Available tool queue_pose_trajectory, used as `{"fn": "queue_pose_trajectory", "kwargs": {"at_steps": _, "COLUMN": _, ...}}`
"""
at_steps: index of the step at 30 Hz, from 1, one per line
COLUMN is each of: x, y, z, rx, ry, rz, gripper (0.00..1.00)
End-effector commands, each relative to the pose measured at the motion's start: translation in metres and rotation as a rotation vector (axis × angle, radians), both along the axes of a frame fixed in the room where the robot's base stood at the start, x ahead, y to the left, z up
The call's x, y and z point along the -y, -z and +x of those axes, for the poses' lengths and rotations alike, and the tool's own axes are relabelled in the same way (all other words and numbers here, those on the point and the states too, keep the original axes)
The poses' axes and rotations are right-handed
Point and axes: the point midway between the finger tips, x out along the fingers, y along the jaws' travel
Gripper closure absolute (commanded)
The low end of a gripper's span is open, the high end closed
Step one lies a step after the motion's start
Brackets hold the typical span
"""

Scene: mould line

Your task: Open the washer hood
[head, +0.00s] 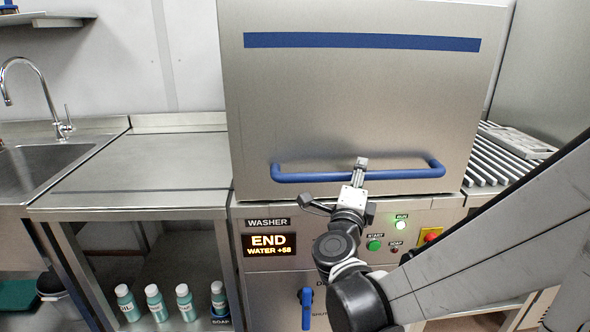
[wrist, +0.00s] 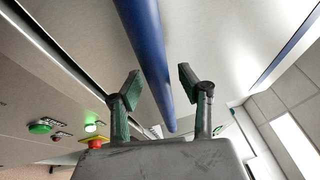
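The washer hood (head: 350,110) is a large steel box front with a blue stripe near its top. It is down, its lower edge at the control panel. A blue bar handle (head: 300,177) runs across its lower front. In the wrist view my gripper (wrist: 160,83) is open, with one finger on each side of the blue handle (wrist: 150,50). The fingers look apart from the bar; I cannot tell how deep it lies between them.
The washer panel has a display (head: 269,245) reading END, WATER +58, a green start button (head: 375,245), a lit green lamp (head: 400,225) and a red stop button (head: 431,236). A steel counter (head: 150,160) is left, a roller rack (head: 490,165) right. Several teal bottles (head: 156,303) stand below.

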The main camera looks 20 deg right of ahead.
Motion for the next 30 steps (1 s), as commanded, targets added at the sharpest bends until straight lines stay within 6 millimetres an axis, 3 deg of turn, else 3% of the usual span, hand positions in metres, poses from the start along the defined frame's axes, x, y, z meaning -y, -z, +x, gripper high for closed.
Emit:
{"fn": "queue_pose_trajectory", "kwargs": {"at_steps": 5, "x": 0.000, "y": 0.000, "z": 0.000, "rx": 0.000, "ry": 0.000, "rz": 0.000, "gripper": 0.62}}
{"fn": "queue_pose_trajectory", "kwargs": {"at_steps": 14, "x": 0.000, "y": 0.000, "z": 0.000, "rx": 0.000, "ry": 0.000, "rz": 0.000, "gripper": 1.00}}
{"fn": "queue_pose_trajectory", "kwargs": {"at_steps": 25, "x": 0.000, "y": -0.001, "z": 0.000, "rx": 0.000, "ry": 0.000, "rz": 0.000, "gripper": 1.00}}
{"fn": "queue_pose_trajectory", "kwargs": {"at_steps": 30, "x": 0.000, "y": -0.013, "z": 0.000, "rx": -0.001, "ry": 0.000, "rz": -0.001, "gripper": 1.00}}
